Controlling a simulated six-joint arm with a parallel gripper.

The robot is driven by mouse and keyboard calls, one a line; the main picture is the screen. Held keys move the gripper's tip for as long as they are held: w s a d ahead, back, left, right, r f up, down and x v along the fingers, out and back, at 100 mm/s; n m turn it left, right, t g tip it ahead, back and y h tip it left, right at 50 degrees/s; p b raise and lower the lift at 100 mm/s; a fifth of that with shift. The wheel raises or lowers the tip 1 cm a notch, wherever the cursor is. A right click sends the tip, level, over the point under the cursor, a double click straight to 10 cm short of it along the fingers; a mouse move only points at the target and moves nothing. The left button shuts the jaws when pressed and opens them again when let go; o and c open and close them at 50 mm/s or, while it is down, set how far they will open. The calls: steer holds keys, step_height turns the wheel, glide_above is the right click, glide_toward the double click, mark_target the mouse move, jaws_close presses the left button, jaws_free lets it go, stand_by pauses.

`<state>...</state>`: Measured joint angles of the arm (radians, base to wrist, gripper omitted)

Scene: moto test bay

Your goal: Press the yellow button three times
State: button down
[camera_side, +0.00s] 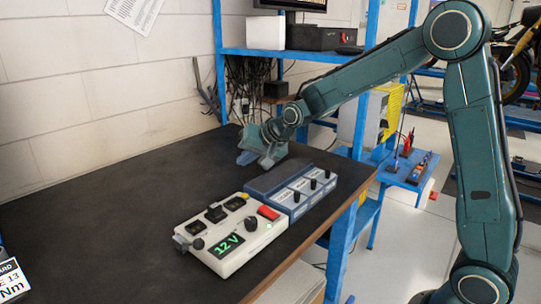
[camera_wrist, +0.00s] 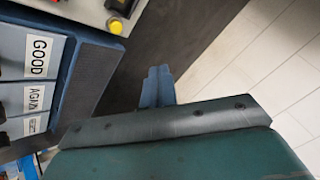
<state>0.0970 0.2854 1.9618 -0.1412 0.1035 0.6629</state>
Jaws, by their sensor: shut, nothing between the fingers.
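A blue-grey box (camera_side: 272,184) with several black knobs and white labels stands beside the cream box; a "GOOD" label (camera_wrist: 40,50) shows in the wrist view. Blue shelf posts (camera_side: 219,60) rise behind the bench. The bench's left part (camera_side: 100,200) is mostly clear.

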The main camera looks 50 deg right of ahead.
steer(key=shift+f, duration=3.7)
steer(key=shift+f, duration=0.8)
stand_by(0.4)
steer(key=shift+r, duration=0.85)
steer(key=shift+r, duration=0.15)
steer(key=shift+r, duration=2.35)
